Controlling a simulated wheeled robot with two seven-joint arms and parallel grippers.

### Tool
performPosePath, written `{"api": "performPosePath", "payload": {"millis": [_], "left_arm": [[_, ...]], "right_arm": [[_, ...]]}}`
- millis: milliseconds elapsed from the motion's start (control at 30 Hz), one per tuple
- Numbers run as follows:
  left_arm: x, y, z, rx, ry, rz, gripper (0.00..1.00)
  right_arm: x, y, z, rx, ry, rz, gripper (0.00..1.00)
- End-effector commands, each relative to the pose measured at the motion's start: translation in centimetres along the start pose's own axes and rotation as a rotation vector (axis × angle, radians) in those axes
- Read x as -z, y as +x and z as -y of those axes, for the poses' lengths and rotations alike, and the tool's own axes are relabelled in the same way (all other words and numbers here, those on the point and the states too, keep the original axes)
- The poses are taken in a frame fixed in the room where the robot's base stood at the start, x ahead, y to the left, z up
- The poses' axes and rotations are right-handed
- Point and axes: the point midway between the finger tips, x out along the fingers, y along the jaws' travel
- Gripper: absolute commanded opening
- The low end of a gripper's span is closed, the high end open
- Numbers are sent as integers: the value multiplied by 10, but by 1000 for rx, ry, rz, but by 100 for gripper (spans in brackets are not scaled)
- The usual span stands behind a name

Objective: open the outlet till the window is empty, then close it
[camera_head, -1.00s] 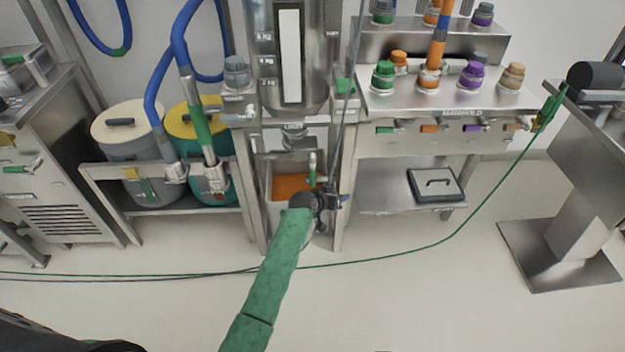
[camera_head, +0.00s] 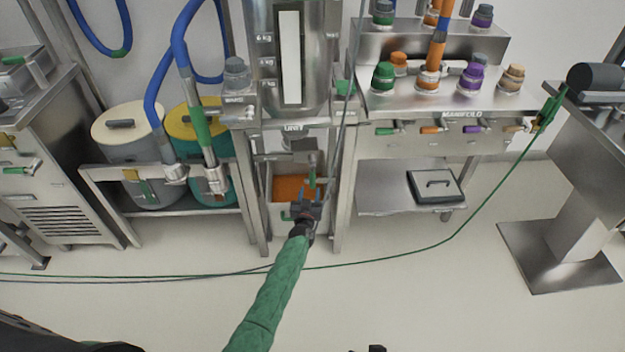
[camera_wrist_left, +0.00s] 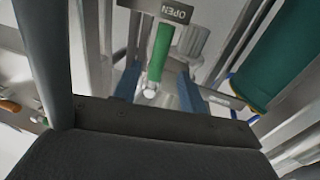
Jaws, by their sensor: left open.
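The tall steel hopper (camera_head: 327,50) has a vertical window (camera_head: 290,57) that looks evenly white, beside kg marks. A crate (camera_head: 285,216) with orange contents stands under its outlet. The outlet's green handle (camera_head: 312,178) hangs above the crate; in the left wrist view the handle (camera_wrist_left: 160,48) points down from a grey plate marked OPEN (camera_wrist_left: 175,12). My left gripper (camera_head: 307,206) is open at the handle's lower end. In the wrist view its blue fingers (camera_wrist_left: 156,88) stand on either side of the handle, apart from it.
A steel table with coloured ports (camera_head: 445,105) stands to the right, and a shelf with two lidded drums (camera_head: 125,125) to the left. A thin green cable (camera_head: 400,255) crosses the floor.

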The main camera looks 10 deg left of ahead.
Motion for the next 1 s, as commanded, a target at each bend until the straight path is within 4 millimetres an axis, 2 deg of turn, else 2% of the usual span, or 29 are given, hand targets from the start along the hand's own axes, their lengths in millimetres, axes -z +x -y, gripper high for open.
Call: {"api": "performPosePath", "payload": {"millis": [233, 700, 1000], "left_arm": [[0, 13, -1, -4, 19, 2, 42], [0, 68, -1, -4, 18, 2, 42], [0, 78, -1, -4, 18, 2, 42]], "right_arm": [[-1, 2, 0, 0, 0, -1, 42], [-8, 18, -3, -2, 2, -15, 42], [-10, 22, -4, -2, 3, -18, 42]]}}
